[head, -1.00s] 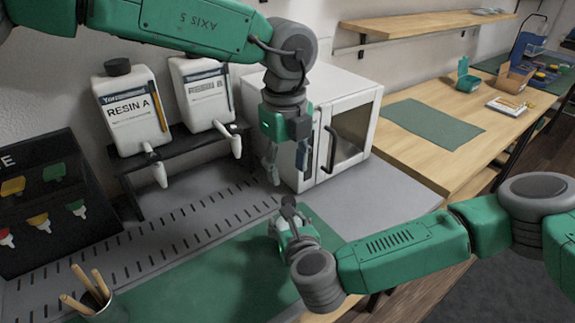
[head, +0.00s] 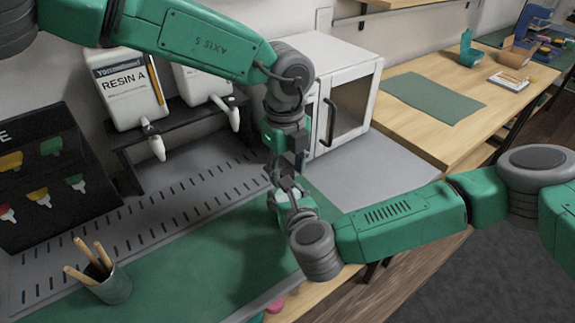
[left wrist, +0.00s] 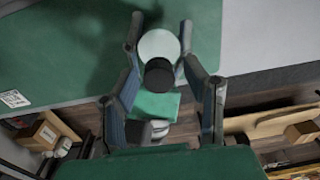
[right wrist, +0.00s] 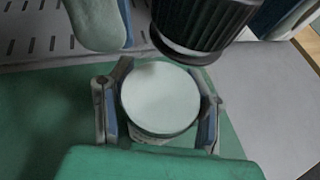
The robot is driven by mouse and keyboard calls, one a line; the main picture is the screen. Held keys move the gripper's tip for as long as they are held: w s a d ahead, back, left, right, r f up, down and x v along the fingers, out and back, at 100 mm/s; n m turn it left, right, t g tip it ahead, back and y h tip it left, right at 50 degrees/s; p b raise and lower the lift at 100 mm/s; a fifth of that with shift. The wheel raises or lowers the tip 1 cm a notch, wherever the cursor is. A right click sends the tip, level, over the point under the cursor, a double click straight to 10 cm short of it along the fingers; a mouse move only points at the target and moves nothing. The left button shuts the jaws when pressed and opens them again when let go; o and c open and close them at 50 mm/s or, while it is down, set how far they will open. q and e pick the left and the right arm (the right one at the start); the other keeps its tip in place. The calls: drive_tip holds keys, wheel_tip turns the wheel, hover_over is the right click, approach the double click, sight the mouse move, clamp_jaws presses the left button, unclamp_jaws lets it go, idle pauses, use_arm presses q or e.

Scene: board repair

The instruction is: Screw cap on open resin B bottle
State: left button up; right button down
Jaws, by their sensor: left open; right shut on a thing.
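In the right wrist view, my right gripper (right wrist: 158,82) is shut around a pale, round-faced object (right wrist: 160,98), perhaps the bottle. A black ribbed cap (right wrist: 205,26) is just above it; whether they touch, I cannot tell. My left gripper (left wrist: 160,30) is open, its fingers either side of the cap (left wrist: 158,76) and the pale object (left wrist: 159,44). In the head view, my left gripper (head: 286,172) hangs directly above my right gripper (head: 283,203), over the bench mat. A white bottle labelled RESIN A (head: 128,88) stands in the rack; a second white bottle (head: 200,84) is partly hidden by my left arm.
A green mat (head: 190,275) covers the bench front, with a brush cup (head: 108,284) at left. A black tool board (head: 50,190) stands at far left. A white oven-like box (head: 345,75) is close behind my grippers. The grey bench (head: 375,170) at right is clear.

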use_arm(q)
clamp_jaws()
drive_tip(key=m, duration=0.4)
drive_tip(key=shift+m, duration=0.4)
drive_tip(key=m, duration=0.9)
drive_tip(key=shift+w+m, duration=0.1)
drive_tip(key=shift+m, duration=0.2)
drive_tip(key=m, duration=0.5)
drive_tip(key=shift+o, duration=0.4)
unclamp_jaws()
